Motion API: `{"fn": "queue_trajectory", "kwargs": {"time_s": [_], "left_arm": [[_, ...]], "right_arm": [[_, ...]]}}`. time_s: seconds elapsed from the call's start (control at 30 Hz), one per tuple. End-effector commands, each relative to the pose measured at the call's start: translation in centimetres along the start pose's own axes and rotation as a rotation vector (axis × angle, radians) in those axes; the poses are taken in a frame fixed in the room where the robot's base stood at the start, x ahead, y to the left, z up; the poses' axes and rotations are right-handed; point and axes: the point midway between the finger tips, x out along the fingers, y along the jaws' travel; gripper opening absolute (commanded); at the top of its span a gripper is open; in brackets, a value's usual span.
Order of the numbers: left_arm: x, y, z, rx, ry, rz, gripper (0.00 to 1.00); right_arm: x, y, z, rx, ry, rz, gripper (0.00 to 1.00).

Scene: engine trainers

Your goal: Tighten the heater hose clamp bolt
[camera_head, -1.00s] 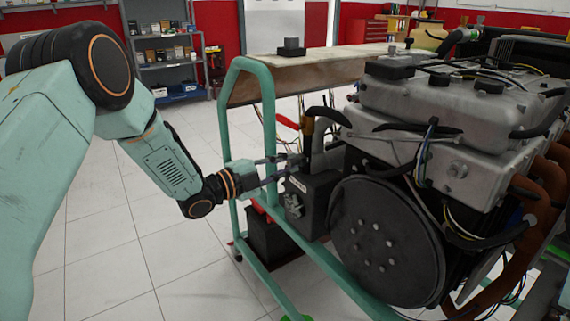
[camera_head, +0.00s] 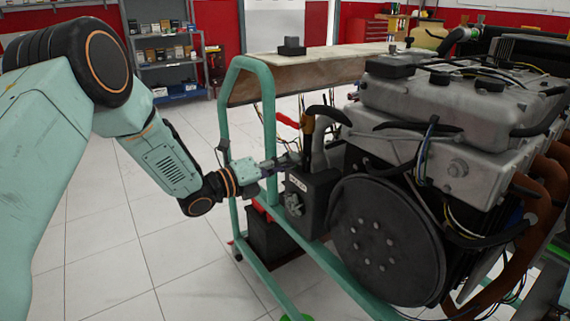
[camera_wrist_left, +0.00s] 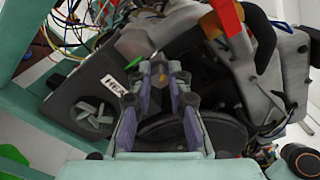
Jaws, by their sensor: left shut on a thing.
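The dark heater box (camera_head: 320,198), with a white label and a fan-shaped emblem, sits at the left of the engine. It also shows in the left wrist view (camera_wrist_left: 88,92). A grey hose (camera_head: 326,145) and a dark upright piece with an orange-brown top (camera_head: 307,128) rise behind it. My left gripper (camera_head: 288,162) reaches past the green frame post to the box's upper edge. In the left wrist view its fingers (camera_wrist_left: 162,72) are close together, shut on a small part at the hose, apparently the clamp bolt, mostly hidden by the fingertips. My right gripper is out of view.
The green stand frame (camera_head: 270,130) stands beside my left wrist. The engine (camera_head: 440,120) with its round pulley (camera_head: 385,240) fills the right. A battery-like black box (camera_head: 268,235) sits low inside the frame. The floor at left is clear.

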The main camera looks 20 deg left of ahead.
Motion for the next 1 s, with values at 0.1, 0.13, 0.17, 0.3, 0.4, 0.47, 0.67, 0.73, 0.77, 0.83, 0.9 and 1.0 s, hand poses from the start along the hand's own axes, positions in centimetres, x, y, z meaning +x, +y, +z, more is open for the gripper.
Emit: {"fn": "queue_trajectory", "kwargs": {"time_s": [0.1,0.13,0.17,0.3,0.4,0.47,0.67,0.73,0.77,0.83,0.9,1.0], "left_arm": [[-0.05,0.09,-0.22,0.102,0.003,0.001,0.00],[-0.05,0.09,-0.22,0.128,0.003,0.001,0.00],[-0.05,0.10,-0.23,0.153,0.003,0.001,0.00],[-0.05,0.09,-0.25,0.256,0.004,0.002,0.00],[-0.06,0.08,-0.25,0.317,0.004,0.002,0.00],[-0.06,0.07,-0.26,0.349,0.004,0.002,0.00],[-0.06,0.07,-0.28,0.423,0.005,0.002,0.00],[-0.06,0.07,-0.28,0.437,0.006,0.003,0.00],[-0.06,0.07,-0.29,0.442,0.006,0.003,0.00],[-0.07,0.07,-0.30,0.452,0.006,0.003,0.00],[-0.07,0.08,-0.30,0.457,0.006,0.003,0.00],[-0.07,0.08,-0.31,0.460,0.007,0.003,0.00]], "right_arm": [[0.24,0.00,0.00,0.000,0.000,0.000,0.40],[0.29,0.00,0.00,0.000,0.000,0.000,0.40],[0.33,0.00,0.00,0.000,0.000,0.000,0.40],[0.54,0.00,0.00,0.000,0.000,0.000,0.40],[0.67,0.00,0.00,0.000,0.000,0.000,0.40],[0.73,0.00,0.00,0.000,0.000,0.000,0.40],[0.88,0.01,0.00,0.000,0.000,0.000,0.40],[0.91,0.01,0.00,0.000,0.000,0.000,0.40],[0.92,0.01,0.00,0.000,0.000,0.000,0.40],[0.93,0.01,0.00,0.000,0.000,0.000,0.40],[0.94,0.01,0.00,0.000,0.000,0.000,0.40],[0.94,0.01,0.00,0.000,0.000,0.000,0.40]]}}
